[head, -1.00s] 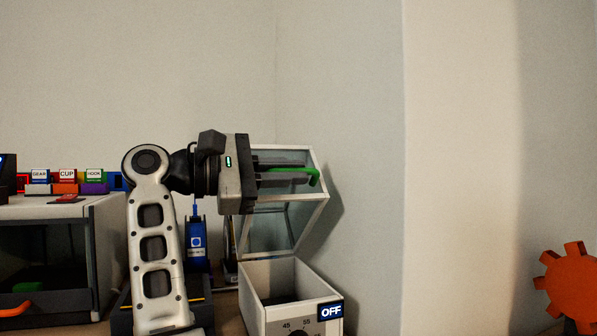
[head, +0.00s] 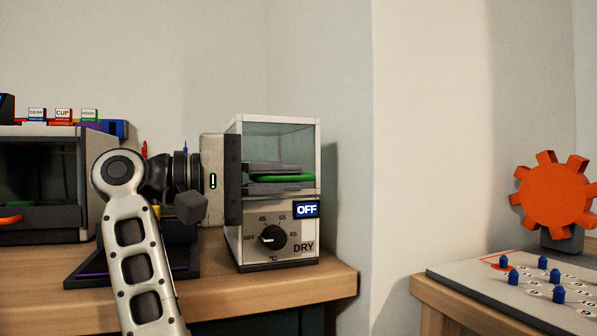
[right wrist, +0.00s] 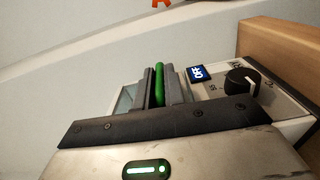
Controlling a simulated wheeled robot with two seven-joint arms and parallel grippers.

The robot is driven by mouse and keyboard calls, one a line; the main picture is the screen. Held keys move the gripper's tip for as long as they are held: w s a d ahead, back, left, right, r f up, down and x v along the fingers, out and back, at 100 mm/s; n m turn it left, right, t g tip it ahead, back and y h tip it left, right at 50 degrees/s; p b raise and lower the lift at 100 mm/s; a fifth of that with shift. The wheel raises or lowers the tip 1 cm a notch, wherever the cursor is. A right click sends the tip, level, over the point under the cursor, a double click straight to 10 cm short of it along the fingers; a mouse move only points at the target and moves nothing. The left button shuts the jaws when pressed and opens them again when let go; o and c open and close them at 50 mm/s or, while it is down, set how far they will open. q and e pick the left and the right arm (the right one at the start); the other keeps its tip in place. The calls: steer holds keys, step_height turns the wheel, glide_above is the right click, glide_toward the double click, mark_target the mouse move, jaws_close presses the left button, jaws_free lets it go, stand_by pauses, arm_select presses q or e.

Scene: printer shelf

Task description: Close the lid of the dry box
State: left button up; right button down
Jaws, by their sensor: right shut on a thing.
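The dry box (head: 243,247) stands on the wooden table, with its dial and a screen reading OFF on the front. Its white-framed clear lid (head: 282,122) is down over the box body. Any small gap at the seam cannot be made out behind my gripper. My right gripper (head: 296,178) lies across the front of the lid from the left, its fingers shut on the green lid handle (head: 312,177). The handle also shows between the fingers in the right wrist view (right wrist: 159,84). My left gripper is not in view.
A grey-framed printer (head: 82,165) stands at the left, with small labelled boxes (head: 62,116) on top. A dark tray (head: 90,275) lies left of the dry box. At the right, an orange gear (head: 552,195) stands behind a board with blue pegs (head: 450,266).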

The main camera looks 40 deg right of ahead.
steer(key=shift+f, duration=0.4)
steer(key=c, duration=1.5)
jaws_free()
steer(key=shift+f, duration=0.1)
steer(key=shift+a, duration=0.15)
